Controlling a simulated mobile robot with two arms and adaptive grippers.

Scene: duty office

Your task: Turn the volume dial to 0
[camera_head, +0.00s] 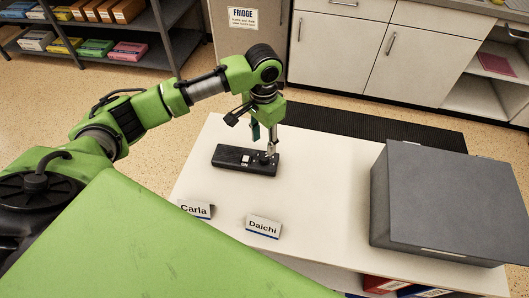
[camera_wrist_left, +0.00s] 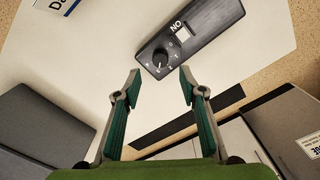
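The volume dial (camera_wrist_left: 161,57) is a round black knob on a black control box (camera_wrist_left: 205,26) in the left wrist view. Small numbers ring the dial, and a white switch with "ON" beside it sits farther along the box. In the head view the black box (camera_head: 230,157) lies flat on the white table; the dial there is largely hidden by my gripper. My left gripper (camera_head: 263,148) points down over the box's right end. In the left wrist view its two green-padded fingers (camera_wrist_left: 158,82) are spread apart with the dial beyond, between their tips. My right gripper is not in view.
The white table (camera_head: 325,185) carries name cards Carla (camera_head: 195,209) and Daichi (camera_head: 263,226) in front of the box. A large grey box (camera_head: 450,200) stands on the right. A dark mat (camera_head: 370,126) lies behind the table. The tabletop between control box and grey box is clear.

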